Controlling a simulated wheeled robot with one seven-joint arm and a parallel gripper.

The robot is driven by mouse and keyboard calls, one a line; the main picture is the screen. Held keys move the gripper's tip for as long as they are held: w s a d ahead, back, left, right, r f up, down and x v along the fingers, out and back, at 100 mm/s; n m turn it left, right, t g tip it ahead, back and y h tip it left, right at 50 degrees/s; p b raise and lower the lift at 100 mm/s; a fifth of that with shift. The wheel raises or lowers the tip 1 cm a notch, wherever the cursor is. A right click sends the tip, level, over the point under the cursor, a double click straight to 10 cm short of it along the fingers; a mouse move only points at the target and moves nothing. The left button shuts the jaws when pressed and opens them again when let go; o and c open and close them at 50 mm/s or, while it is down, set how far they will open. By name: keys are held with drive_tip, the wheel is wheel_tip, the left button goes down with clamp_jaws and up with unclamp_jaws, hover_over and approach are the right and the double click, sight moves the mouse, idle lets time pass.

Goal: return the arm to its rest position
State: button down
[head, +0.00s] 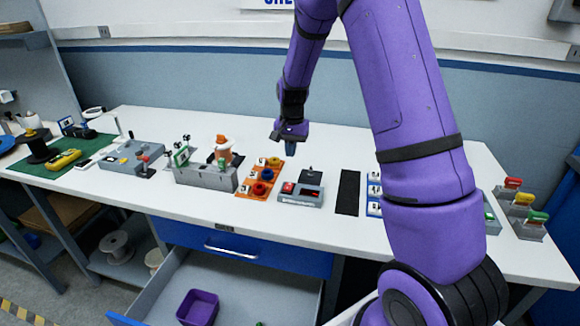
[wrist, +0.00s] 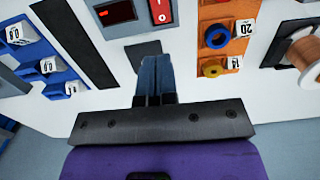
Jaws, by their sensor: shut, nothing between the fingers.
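My purple arm (head: 420,150) reaches up and over the white workbench in the head view. My gripper (head: 289,148) hangs fingers-down above the bench, over the back of a grey box with a red switch (head: 300,191). In the wrist view my gripper (wrist: 155,62) has its two dark blue fingers together with nothing between them. The fingertips overlap a dark square (wrist: 143,50) beside that box; I cannot tell how far above it they are.
An orange rack (head: 262,180) with coloured rings stands left of the box, and a black strip (head: 348,193) lies right of it. A blue-and-white holder (head: 374,208) is partly behind my arm. Coloured-handled holders (head: 524,200) stand at right. An open drawer (head: 240,280) holds a purple bin (head: 198,307).

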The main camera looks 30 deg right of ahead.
drive_tip(key=s+a+r+n+t, duration=0.1)
drive_tip(key=s+a+r+n, duration=0.15)
drive_tip(key=s+r, duration=0.6)
drive_tip(key=s+a+r+n+t, duration=0.2)
drive_tip(key=s+a+r, duration=0.25)
drive_tip(key=r, duration=0.75)
drive_tip(key=s+a+r+n+t, duration=0.1)
drive_tip(key=s+r+n, duration=0.1)
drive_tip(key=s, duration=0.8)
drive_tip(key=s+a+r+n+t, duration=0.1)
drive_tip(key=s+a+r+n, duration=0.1)
drive_tip(key=s, duration=0.8)
drive_tip(key=shift+s+t+h, duration=0.3)
drive_tip(key=shift+s, duration=0.05)
